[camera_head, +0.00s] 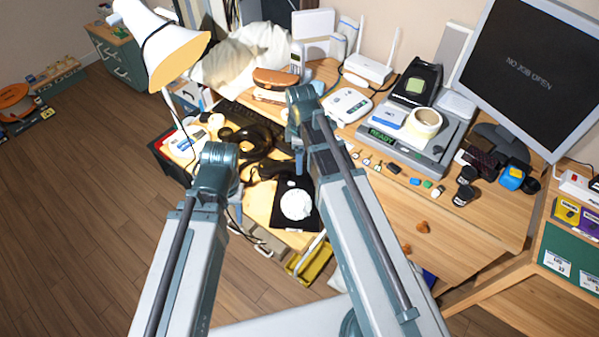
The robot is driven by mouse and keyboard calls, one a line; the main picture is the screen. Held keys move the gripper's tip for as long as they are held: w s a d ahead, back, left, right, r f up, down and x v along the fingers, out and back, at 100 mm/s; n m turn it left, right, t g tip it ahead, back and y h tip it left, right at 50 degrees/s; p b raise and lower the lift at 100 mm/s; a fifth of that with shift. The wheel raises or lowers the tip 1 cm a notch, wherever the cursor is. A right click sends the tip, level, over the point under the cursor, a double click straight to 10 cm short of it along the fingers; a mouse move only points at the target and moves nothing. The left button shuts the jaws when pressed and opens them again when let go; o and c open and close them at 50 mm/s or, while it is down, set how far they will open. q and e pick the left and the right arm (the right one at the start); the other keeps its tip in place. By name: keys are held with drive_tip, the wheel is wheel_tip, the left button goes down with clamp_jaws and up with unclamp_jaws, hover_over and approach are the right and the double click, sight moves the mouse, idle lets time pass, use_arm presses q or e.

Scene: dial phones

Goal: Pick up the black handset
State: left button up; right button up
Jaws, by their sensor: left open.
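A black phone base (309,217) with a round white dial lies on the lower middle of the wooden desk. A dark, glossy, curved piece that looks like the black handset (267,170) lies just above and left of it, among other dark curved shapes, so its outline is hard to separate. My left gripper (238,194) shows only as a small part beyond my left arm's elbow, left of the phone base. It is open and looks apart from the handset, with nothing seen in it. My right arm passes over the right side of the phone; I cannot make out its gripper.
A white lamp (172,52) stands at the left. A black keyboard (262,122) lies behind the curved shapes. Small parts lie on the front right desk.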

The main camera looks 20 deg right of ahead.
drive_tip(key=f+b, duration=0.2)
drive_tip(key=f, duration=0.1)
drive_tip(key=f+b, duration=0.1)
drive_tip(key=b, duration=0.1)
drive_tip(key=shift+w+a+f, duration=0.1)
drive_tip(key=shift+w+f, duration=0.15)
drive_tip(key=shift+f, duration=0.1)
drive_tip(key=shift+r, duration=0.15)
drive_tip(key=shift+c, duration=0.3)
clamp_jaws()
